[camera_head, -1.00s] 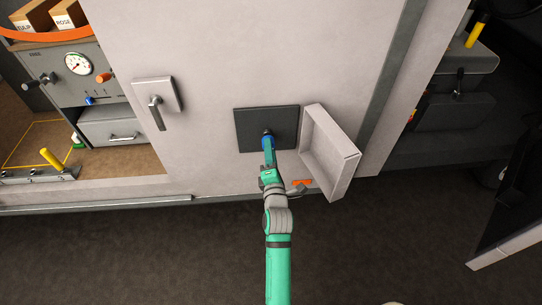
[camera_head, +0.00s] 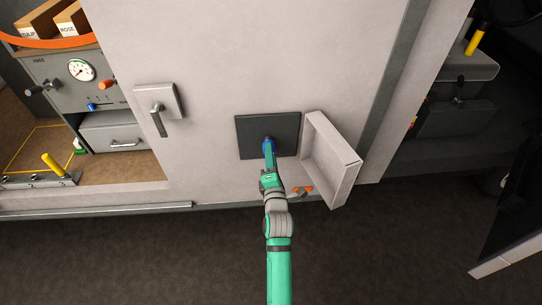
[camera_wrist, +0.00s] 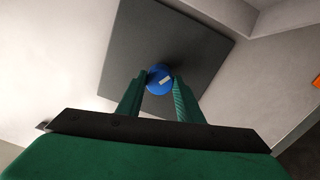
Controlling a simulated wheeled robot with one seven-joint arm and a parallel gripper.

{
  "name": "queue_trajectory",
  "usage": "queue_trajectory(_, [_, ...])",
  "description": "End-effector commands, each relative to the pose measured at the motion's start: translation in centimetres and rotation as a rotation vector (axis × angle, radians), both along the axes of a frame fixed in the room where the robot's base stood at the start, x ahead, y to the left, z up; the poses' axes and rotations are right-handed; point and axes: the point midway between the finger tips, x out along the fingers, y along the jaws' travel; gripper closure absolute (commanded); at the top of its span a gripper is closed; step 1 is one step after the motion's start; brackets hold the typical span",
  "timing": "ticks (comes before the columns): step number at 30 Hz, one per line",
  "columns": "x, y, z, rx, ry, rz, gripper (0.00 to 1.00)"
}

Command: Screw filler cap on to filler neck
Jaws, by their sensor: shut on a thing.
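A blue filler cap (camera_wrist: 159,79) with a white mark on its face is between the two green fingers of my gripper (camera_wrist: 160,84) in the wrist view. My gripper (camera_head: 269,145) is shut on the cap, in front of the dark recess panel (camera_head: 283,125) in the pale body side. The cap shows as a small blue patch in the head view (camera_head: 268,147). The filler neck is hidden behind the cap and fingers, so I cannot tell whether the cap touches it.
An open box-shaped flap (camera_head: 334,166) stands out just right of the recess. A door handle (camera_head: 158,108) is to the left. The floor in front is clear.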

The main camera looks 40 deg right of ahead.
Motion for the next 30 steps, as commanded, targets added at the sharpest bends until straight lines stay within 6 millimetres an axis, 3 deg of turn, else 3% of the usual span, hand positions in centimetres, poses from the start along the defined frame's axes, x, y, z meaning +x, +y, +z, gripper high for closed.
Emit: queue_trajectory(30, [1.1,-0.7,0.0,-0.001,0.001,0.000,0.88])
